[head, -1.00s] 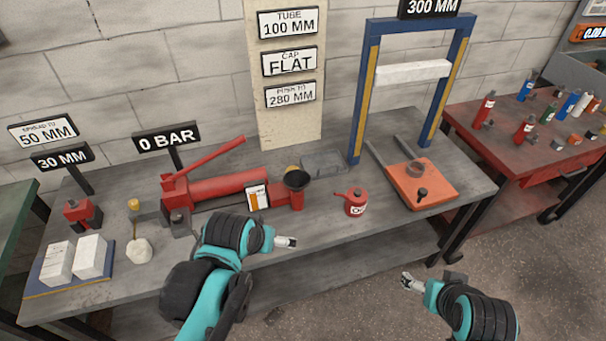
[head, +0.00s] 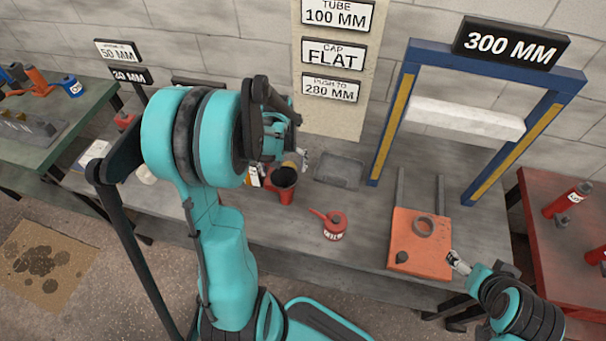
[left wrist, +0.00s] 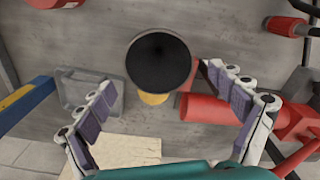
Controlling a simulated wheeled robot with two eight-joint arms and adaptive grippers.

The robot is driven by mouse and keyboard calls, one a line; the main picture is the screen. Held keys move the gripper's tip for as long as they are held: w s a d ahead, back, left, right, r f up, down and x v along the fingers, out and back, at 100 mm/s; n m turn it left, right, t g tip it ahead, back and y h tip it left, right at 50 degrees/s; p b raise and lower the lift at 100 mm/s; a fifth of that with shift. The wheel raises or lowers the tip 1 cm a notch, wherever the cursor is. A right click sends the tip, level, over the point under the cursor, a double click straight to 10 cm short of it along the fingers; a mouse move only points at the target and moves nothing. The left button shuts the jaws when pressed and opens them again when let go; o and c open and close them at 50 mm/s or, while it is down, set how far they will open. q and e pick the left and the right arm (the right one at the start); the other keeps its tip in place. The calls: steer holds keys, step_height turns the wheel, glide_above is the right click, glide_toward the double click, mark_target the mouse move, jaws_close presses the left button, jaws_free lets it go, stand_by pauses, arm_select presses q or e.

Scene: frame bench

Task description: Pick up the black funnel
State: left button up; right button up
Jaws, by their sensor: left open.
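The black funnel (head: 284,177) shows its dark round mouth at the top of a red cup-like part on the bench, just below my left gripper (head: 288,158). In the left wrist view the black funnel (left wrist: 158,62) faces the camera with its wide mouth. My left gripper (left wrist: 156,80) is open there, one finger on each side of the funnel and apart from it. What lies under the funnel's mouth is mostly hidden. My right gripper (head: 459,262) is by the right edge of the orange plate; its jaw opening is too small to judge.
A red oil can (head: 334,226) stands right of the funnel. A grey tray (head: 340,171) lies behind it. The blue frame (head: 390,125) and orange plate (head: 420,255) are further right. In the left wrist view, a red cylinder (left wrist: 210,108) lies close to the funnel.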

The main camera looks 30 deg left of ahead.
mark_target(285, 184)
arm_select(q)
steer(key=shift+w+f, duration=0.1)
steer(key=shift+f, duration=0.2)
steer(key=f, duration=0.1)
steer(key=f+b, duration=0.1)
steer(key=shift+s+a+f, duration=0.15)
steer(key=shift+s+f, duration=0.05)
steer(key=shift+f, duration=0.15)
steer(key=f, duration=0.1)
steer(key=f+b, duration=0.1)
steer(key=f, duration=0.1)
steer(key=f+b, duration=0.1)
steer(key=shift+s+d+f, duration=0.1)
steer(key=shift+d+f, duration=0.1)
steer(key=shift+d, duration=0.15)
steer(key=shift+f+b, duration=0.3)
steer(key=shift+b, duration=0.05)
steer(key=shift+r, duration=0.1)
steer(key=c, duration=1.2)
steer(key=shift+c, duration=0.9)
steer(key=shift+r, duration=0.1)
